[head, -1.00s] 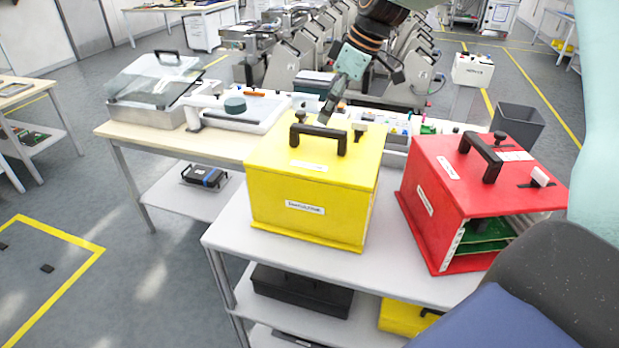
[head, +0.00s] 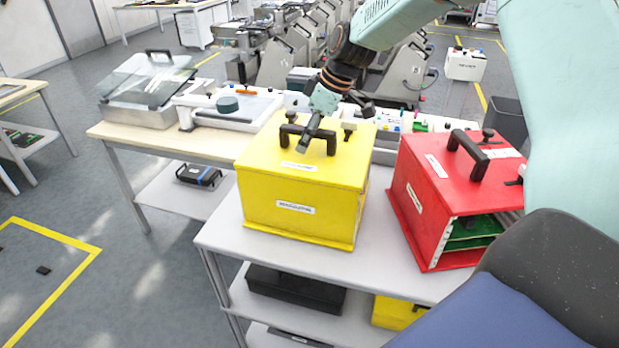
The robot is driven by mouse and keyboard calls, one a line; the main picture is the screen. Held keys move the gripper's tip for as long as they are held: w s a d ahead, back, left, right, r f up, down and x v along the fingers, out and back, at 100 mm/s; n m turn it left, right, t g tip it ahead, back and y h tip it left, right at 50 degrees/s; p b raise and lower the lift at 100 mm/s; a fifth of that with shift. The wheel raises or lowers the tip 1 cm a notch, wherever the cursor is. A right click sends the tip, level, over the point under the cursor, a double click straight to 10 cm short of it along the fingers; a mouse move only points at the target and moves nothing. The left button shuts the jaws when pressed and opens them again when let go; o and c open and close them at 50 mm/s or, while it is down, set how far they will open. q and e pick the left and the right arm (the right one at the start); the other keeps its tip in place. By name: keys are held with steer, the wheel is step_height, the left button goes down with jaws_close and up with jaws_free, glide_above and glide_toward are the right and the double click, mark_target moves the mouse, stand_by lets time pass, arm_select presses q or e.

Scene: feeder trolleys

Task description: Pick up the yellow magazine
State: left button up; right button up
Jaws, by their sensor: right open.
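The yellow magazine (head: 296,205) is a box with a black handle (head: 300,136) and a white label on its front. It stands upright on the light trolley top (head: 258,246). My right gripper (head: 306,138) comes down from the upper right and is open at the magazine's handle. Its lower finger overlaps the handle; whether it touches it I cannot tell. The far finger is partly hidden. My left gripper does not show.
A red magazine (head: 432,210) with green boards inside stands just right of the yellow one. A wooden table (head: 120,135) behind holds a clear-lidded case (head: 150,85) and a white tray. Another yellow box (head: 392,312) and a black case (head: 295,288) lie on the lower shelf.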

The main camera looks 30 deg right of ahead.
steer(key=shift+s+a+r, duration=0.15)
steer(key=shift+s, duration=0.1)
steer(key=shift+w+f, duration=0.5)
steer(key=shift+s+r, duration=0.1)
steer(key=shift+s, duration=0.1)
steer(key=shift+s+r, duration=0.2)
steer(key=shift+s, duration=0.05)
steer(key=shift+c, duration=1.1)
steer(key=shift+w+f, duration=0.2)
steer(key=shift+w, duration=0.15)
steer(key=c, duration=0.6)
steer(key=shift+s, duration=0.1)
jaws_close()
steer(key=shift+r, duration=0.1)
